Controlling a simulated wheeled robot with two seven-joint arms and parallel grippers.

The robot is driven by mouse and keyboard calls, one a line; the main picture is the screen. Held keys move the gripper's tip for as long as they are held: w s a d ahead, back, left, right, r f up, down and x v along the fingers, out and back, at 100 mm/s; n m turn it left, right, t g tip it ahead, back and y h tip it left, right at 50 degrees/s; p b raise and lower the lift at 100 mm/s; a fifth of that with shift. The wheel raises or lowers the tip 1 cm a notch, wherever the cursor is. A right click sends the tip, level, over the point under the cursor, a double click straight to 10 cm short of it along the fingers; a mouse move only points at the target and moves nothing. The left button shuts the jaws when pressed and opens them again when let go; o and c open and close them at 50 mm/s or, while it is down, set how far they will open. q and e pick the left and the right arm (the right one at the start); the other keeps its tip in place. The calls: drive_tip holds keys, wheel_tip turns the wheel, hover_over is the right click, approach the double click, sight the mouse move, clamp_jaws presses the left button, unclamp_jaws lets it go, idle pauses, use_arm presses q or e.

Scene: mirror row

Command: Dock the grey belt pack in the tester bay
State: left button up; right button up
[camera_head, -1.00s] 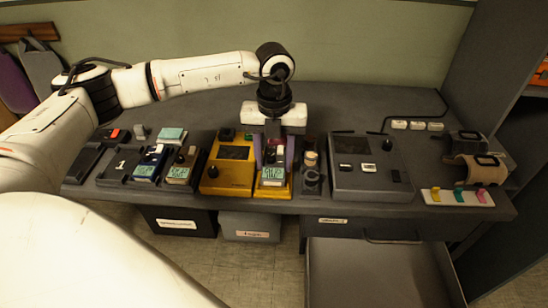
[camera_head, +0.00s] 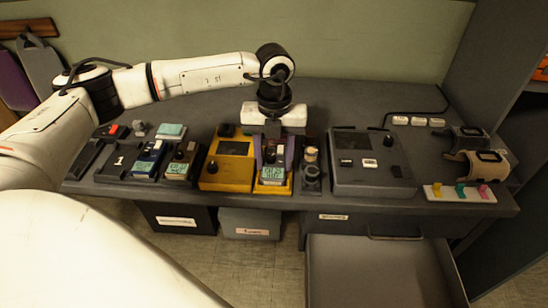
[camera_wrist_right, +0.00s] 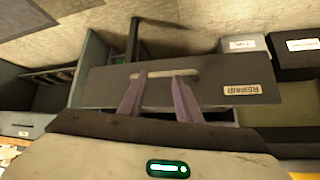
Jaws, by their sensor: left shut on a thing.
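The yellow tester (camera_head: 227,178) stands on the bench, with a dark screen on its left part. The grey belt pack (camera_head: 271,174), with a pale green display, is at the tester's right-hand bay (camera_head: 272,189). My left gripper (camera_head: 273,152) is shut on the pack from above, its purple fingers on either side. The arm hides the pack's far end, and I cannot tell whether the pack is fully seated. In the right wrist view, my right gripper (camera_wrist_right: 158,76) is open, its fingers apart in front of a drawer handle; contact is unclear.
A blue pack (camera_head: 149,160) and a grey-brown pack (camera_head: 183,160) stand left of the tester. A grey console (camera_head: 372,178) is to the right. An open drawer (camera_head: 375,270) juts out below the bench. A "REPAIR" label (camera_wrist_right: 243,90) shows in the wrist view.

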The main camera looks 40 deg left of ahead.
use_arm(q)
drive_tip(key=o, duration=1.2)
drive_tip(key=shift+a, duration=0.1)
use_arm(e)
drive_tip(key=shift+f, duration=0.1)
use_arm(q)
wheel_tip(320, 180, up, 9)
drive_tip(key=shift+d+r, duration=0.2)
drive_tip(key=shift+r, duration=0.45)
use_arm(e)
drive_tip(key=shift+w+a+r, duration=0.15)
drive_tip(key=shift+a+r, duration=0.1)
drive_tip(key=shift+a, duration=0.05)
